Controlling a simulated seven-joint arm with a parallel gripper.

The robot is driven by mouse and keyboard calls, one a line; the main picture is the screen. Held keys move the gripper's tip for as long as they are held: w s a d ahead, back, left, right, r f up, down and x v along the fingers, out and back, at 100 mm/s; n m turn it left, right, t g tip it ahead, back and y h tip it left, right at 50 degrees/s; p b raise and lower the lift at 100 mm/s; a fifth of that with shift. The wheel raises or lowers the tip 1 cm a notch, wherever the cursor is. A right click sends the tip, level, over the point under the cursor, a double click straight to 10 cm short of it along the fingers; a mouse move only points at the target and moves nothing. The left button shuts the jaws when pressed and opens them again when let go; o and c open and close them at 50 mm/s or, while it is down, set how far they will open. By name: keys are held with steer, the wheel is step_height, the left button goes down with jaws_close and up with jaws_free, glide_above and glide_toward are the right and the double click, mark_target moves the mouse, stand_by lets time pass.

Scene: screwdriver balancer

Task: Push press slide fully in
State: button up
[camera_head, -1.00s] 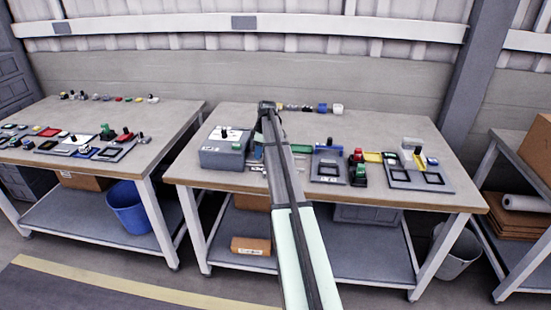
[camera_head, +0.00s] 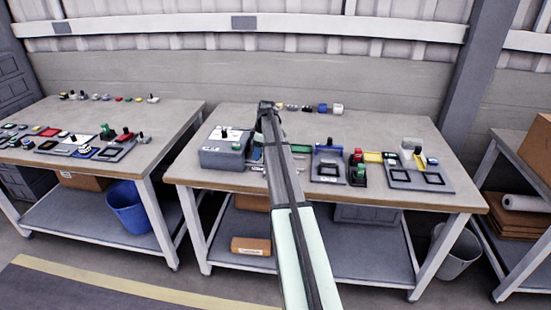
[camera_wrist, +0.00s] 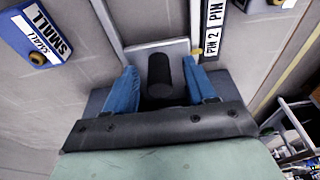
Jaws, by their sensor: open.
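In the wrist view, an upright black cylindrical knob (camera_wrist: 159,76) stands in front of a light grey plate (camera_wrist: 150,49) between two pale rails. I take the knob and plate to be the press slide. My gripper (camera_wrist: 160,88) is open, with one blue finger on each side of the knob and small gaps visible. The dark palm bar hides the knob's lower surroundings. In the head view, my gripper (camera_head: 262,150) is low over the middle bench, right of a grey box (camera_head: 222,155). My arm hides most of the slide there, so how far in it sits cannot be told.
A blue-edged "SMALL" label (camera_wrist: 40,33) is left of the rails, and a "PIN 2" label (camera_wrist: 213,28) is right. On the bench (camera_head: 370,125), a blue fixture (camera_head: 328,165) and a grey fixture with dark square openings (camera_head: 418,177) stand right of my arm.

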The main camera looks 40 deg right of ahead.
steer(key=shift+r, duration=3.5)
steer(key=shift+c, duration=0.3)
